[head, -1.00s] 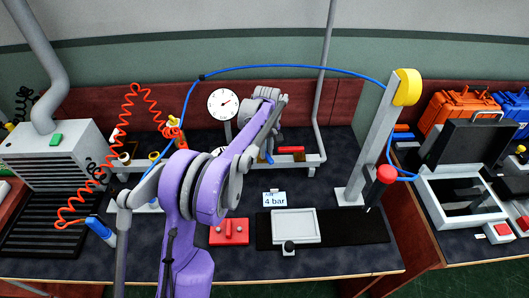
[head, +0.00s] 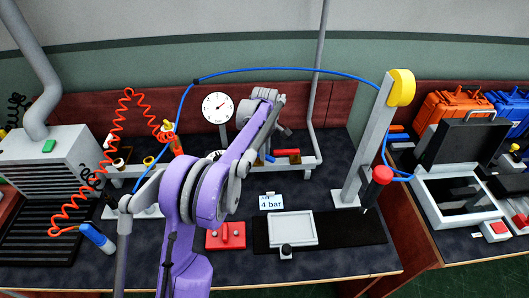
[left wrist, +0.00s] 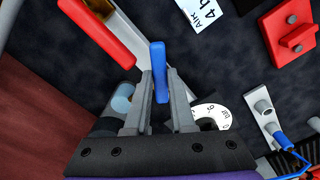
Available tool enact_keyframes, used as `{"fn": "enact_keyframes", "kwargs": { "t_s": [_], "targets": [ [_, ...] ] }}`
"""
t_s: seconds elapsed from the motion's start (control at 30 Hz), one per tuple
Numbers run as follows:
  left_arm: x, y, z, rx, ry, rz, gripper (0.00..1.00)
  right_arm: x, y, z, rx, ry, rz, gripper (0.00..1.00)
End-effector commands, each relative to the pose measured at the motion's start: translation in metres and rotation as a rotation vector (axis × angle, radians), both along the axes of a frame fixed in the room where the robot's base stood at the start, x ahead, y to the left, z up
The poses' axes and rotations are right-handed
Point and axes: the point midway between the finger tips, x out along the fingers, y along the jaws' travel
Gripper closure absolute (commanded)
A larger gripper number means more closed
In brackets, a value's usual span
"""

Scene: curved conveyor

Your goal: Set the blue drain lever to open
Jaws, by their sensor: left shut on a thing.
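The blue drain lever (left wrist: 158,62) stands between the fingers of my left gripper (left wrist: 159,92) in the left wrist view. The gripper is shut on it, and the lever's far end sticks out beyond the fingertips. In the head view a small part of the blue lever (head: 269,158) shows just beside my forearm, on the pipe assembly at the back of the bench. My forearm hides most of the fingers there. My right gripper is in neither view.
A red handle (head: 287,152) sits close to the right of the blue lever; it also shows in the left wrist view (left wrist: 97,33). A gauge (head: 217,107) stands behind. A "4 bar" card (head: 271,202) and red block (head: 226,236) lie in front. A grey post (head: 365,145) stands right.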

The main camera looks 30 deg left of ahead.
Motion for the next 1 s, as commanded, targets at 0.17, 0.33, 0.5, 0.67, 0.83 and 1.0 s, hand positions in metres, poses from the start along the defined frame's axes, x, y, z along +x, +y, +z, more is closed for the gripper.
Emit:
{"fn": "enact_keyframes", "kwargs": {
  "t_s": [0.17,0.33,0.5,0.67,0.83,1.0],
  "targets": [
    [0.000,0.000,0.001,0.001,-0.001,0.000,1.00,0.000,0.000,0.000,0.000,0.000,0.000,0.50],
    [0.000,0.000,0.001,0.001,-0.002,0.000,0.69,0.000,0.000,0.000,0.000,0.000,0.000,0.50],
    [0.000,0.000,0.000,0.001,-0.001,-0.001,0.47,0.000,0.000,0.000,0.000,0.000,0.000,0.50],
    [0.000,0.000,0.000,0.000,-0.001,-0.001,0.47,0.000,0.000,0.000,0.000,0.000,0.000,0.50],
    [0.000,0.000,0.006,0.000,-0.001,-0.001,0.47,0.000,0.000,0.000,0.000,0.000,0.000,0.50],
    [0.000,0.000,0.033,0.000,-0.001,-0.001,0.47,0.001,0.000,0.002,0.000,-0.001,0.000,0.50]
  ]
}}
